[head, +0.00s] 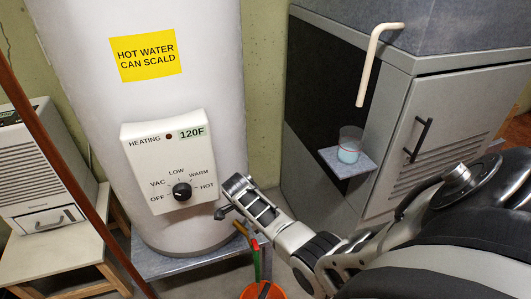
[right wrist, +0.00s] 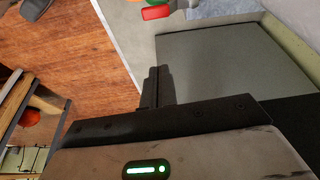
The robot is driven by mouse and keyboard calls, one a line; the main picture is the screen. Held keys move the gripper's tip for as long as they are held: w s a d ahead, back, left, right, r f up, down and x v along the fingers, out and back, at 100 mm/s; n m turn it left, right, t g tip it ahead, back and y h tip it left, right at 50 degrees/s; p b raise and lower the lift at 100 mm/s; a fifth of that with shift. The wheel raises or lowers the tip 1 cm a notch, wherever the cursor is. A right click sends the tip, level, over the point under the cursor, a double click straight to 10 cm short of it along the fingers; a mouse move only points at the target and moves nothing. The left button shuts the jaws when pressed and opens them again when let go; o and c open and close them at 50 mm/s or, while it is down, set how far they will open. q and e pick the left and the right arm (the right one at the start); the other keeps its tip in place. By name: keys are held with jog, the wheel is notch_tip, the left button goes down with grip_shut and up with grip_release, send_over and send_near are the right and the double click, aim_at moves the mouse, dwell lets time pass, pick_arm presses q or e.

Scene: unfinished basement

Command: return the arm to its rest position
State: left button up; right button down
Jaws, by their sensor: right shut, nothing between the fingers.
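My right arm comes in from the right in the head view. Its gripper (head: 223,211) is just right of the water heater's control box (head: 140,171), low beside the HOT mark, and appears apart from the black dial knob (head: 182,191). In the right wrist view the two dark fingers (right wrist: 158,86) are together with nothing between them. The box reads 120F, and the setting the knob points to is too small to tell. My left gripper is not in view.
The white water heater (head: 200,100) stands on a grey-blue stand (head: 180,261). An orange bucket (head: 260,291) with tools is below my right arm. At right, a grey cabinet (head: 395,150) has a small shelf (head: 342,165) with a cup (head: 349,147). A dehumidifier (head: 35,170) stands at left.

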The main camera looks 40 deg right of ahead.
jog(key=shift+a+r, duration=0.1)
jog(key=shift+r, duration=0.15)
dwell(0.4)
jog(key=s+a+r+n+t+y, duration=0.2)
jog(key=s+a+r+n, duration=0.55)
jog(key=s+n, duration=0.35)
jog(key=s+a+r+n+t+y, duration=0.25)
jog(key=s+a+r+n, duration=0.5)
jog(key=s+n, duration=0.4)
jog(key=w+a+f+n+t+y, duration=0.1)
jog(key=w+a+f+t+y, duration=0.1)
jog(key=w+a+f+t, duration=0.4)
jog(key=shift+w+a+f+n+t, duration=0.3)
jog(key=shift+w+f+t, duration=0.25)
jog(key=shift+w, duration=0.65)
